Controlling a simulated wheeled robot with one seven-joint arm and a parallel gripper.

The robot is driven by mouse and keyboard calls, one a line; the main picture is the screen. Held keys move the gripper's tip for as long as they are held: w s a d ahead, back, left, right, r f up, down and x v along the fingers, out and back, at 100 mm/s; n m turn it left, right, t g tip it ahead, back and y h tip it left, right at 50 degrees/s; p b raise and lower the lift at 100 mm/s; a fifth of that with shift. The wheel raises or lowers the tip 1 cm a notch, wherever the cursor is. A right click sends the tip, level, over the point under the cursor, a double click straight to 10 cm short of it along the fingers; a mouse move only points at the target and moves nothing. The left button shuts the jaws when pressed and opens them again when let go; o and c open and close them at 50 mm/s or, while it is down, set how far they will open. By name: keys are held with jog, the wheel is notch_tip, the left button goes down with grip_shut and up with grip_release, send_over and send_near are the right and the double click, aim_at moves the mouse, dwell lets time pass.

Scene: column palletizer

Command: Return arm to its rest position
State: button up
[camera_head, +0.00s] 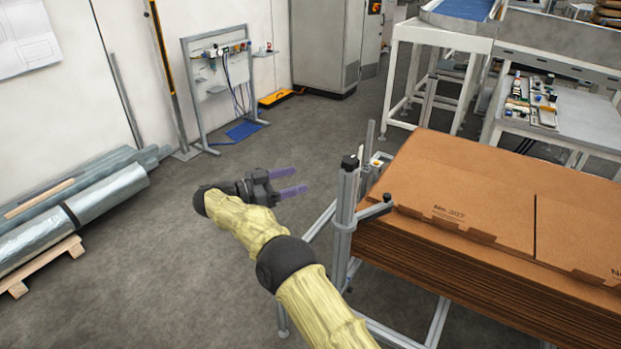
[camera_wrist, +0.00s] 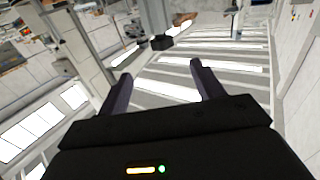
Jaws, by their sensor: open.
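My gripper (camera_head: 291,181) is at the end of my yellow-sleeved arm, in the middle of the head view. Its two purple fingers point to the right and stand apart with nothing between them. It is over open floor, to the left of the grey metal post. In the wrist view the two fingers (camera_wrist: 160,88) also show apart and empty, with a tilted view of the room beyond them.
A tall stack of flat brown cardboard (camera_head: 452,196) lies on a metal frame at the right. A grey post (camera_head: 344,220) with a side arm stands at its corner. Foil-wrapped rolls (camera_head: 85,213) lie on a pallet at the left. Grey floor (camera_head: 165,285) is clear between.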

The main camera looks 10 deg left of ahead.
jog(key=shift+s+a, duration=0.35)
jog(key=shift+s, duration=0.05)
jog(key=shift+w, duration=0.1)
